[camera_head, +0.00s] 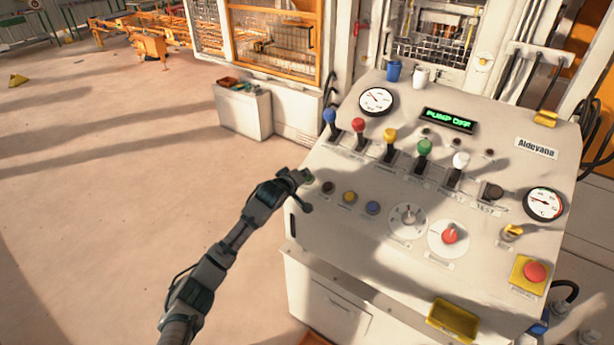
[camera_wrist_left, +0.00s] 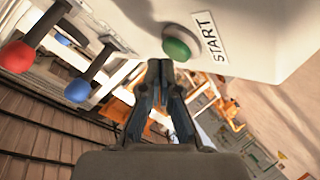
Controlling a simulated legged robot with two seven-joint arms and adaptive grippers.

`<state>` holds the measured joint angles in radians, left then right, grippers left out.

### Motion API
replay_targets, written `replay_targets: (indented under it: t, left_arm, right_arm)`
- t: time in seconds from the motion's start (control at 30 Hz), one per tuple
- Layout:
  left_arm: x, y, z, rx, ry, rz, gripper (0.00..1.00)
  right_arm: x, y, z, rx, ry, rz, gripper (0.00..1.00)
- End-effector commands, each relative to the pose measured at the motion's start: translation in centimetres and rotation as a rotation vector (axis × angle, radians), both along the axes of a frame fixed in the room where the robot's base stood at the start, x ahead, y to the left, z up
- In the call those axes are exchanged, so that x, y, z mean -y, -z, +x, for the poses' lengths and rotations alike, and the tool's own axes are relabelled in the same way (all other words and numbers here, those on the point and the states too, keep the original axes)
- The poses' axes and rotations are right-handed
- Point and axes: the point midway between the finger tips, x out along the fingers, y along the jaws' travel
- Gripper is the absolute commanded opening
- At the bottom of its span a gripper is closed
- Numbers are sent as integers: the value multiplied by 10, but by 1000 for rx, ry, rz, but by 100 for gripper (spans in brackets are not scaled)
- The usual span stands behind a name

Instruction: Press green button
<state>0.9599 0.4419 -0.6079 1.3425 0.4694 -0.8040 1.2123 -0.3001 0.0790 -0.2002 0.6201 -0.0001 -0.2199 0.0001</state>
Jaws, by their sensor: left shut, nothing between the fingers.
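The green button (camera_wrist_left: 177,48) shows round and raised on the light panel in the left wrist view, beside a START label (camera_wrist_left: 210,36). My left gripper (camera_wrist_left: 160,69) is shut and empty, its fingertips just below the button in that picture. Whether they touch it I cannot tell. In the head view my left gripper (camera_head: 295,180) is at the left edge of the sloping control panel (camera_head: 385,270), at the left end of a button row. It largely hides the green button there. My right gripper is not in view.
Dark, yellow (camera_head: 349,197) and blue (camera_head: 372,208) buttons continue the row to the right. Coloured levers stand behind it, including the blue lever (camera_head: 330,116) and red lever (camera_head: 358,125). A display (camera_head: 448,120) reads PUMP OFF.

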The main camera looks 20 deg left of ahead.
Motion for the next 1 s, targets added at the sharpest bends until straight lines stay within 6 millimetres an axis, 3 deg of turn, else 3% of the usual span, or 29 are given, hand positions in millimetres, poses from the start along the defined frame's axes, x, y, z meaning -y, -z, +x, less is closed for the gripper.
replay_targets:
  t: [1.0]
  left_arm:
    - [1,8,3,-1,0,-1,0]
  right_arm:
    - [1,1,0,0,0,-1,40]
